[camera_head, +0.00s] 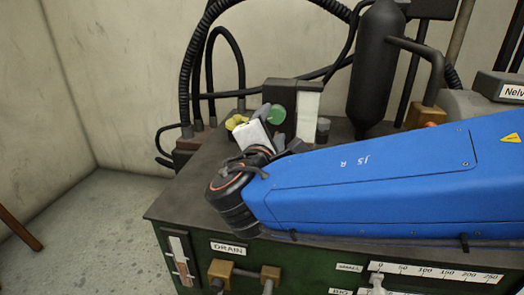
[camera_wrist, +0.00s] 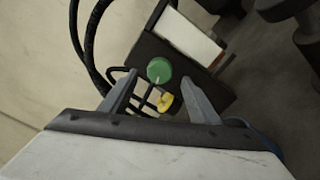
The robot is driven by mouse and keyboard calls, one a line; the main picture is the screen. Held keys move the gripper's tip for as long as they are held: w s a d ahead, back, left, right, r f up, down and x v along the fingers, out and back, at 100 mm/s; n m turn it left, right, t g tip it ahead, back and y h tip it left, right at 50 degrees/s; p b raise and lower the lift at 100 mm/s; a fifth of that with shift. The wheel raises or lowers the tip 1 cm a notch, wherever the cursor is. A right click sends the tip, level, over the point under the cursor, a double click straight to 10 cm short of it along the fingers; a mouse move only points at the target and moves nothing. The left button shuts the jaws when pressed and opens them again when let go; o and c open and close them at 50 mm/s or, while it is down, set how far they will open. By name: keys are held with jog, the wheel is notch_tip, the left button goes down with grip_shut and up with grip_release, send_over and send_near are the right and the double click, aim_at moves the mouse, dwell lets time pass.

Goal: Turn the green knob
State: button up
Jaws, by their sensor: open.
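The green knob (camera_head: 277,114) is a round disc beside a dark box with a white panel, on top of the machine. In the wrist view the green knob (camera_wrist: 159,69) shows between and just beyond my fingertips, with a pale mark on its edge. My gripper (camera_wrist: 158,82) is open, one finger on each side of the knob in the picture. I see no contact, and the gap in depth is hard to judge. In the head view the white body of my gripper (camera_head: 253,134) is just left of and below the knob; its fingers are hard to make out.
A yellow knob (camera_wrist: 165,102) lies close by the green one, between my fingers in the picture. The dark box with its white panel (camera_head: 307,115) stands right behind. Black hoses (camera_head: 188,75) run at the left, and a dark cylinder (camera_head: 376,75) stands at the right.

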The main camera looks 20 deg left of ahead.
jog(key=s, duration=1.3)
jog(key=shift+d, duration=0.4)
